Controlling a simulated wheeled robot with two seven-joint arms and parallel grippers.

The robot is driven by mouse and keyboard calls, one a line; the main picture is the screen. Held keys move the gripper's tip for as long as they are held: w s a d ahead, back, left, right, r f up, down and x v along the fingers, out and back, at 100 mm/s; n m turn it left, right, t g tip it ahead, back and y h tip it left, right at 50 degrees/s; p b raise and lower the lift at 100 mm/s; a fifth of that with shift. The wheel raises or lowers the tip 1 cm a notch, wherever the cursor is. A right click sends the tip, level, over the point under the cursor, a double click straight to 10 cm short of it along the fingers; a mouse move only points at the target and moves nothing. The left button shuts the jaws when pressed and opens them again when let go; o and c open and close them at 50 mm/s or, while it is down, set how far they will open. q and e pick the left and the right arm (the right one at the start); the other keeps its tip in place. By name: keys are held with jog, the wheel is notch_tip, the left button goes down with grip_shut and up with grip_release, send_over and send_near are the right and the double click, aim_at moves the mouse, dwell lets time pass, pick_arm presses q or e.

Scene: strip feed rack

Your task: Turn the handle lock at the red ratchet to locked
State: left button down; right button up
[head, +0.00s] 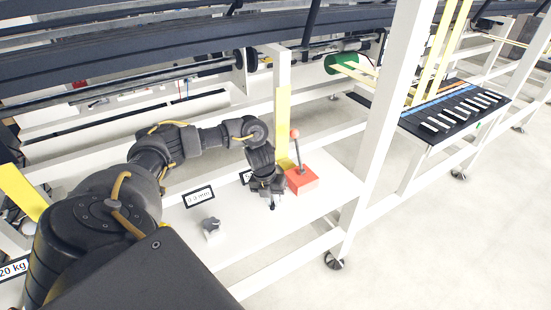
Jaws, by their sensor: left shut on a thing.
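The red ratchet (302,181) is a red block on the white shelf, with a grey lever (300,152) standing up from it and an orange-red knob on top. My left gripper (272,199) points down just left of the red block, close to it. It is shut on the handle lock there, which the fingers mostly hide. I cannot tell which way this lock is turned. A second grey handle lock (211,227) stands on the shelf further left, near a thickness label. My right gripper is not in view.
The white shelf (245,245) is bare in front of the gripper. A white upright post (385,110) stands right of the ratchet. A yellow strip (283,125) hangs behind it. A black tray (455,112) with several pale pieces lies at the right.

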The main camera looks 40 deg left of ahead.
pick_arm(q)
jog(key=shift+a+f+m+b, duration=0.1)
jog(key=shift+a+m+b, duration=0.3)
jog(key=shift+m+b, duration=0.45)
jog(key=shift+a+m+g, duration=0.3)
jog(key=shift+m, duration=0.75)
jog(key=shift+a+r+m, duration=0.2)
jog(key=shift+a+m, duration=0.05)
jog(key=shift+m, duration=0.55)
jog(key=shift+w+a+m+g, duration=0.1)
jog(key=shift+a+m+g, duration=0.15)
jog(key=shift+m, duration=0.45)
jog(key=shift+w+a+m+g, duration=0.15)
jog(key=shift+a+m, duration=0.1)
jog(key=shift+m, duration=0.45)
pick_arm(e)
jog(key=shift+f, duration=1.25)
pick_arm(q)
jog(key=shift+s, duration=0.1)
jog(key=c, duration=1.4)
grip_release()
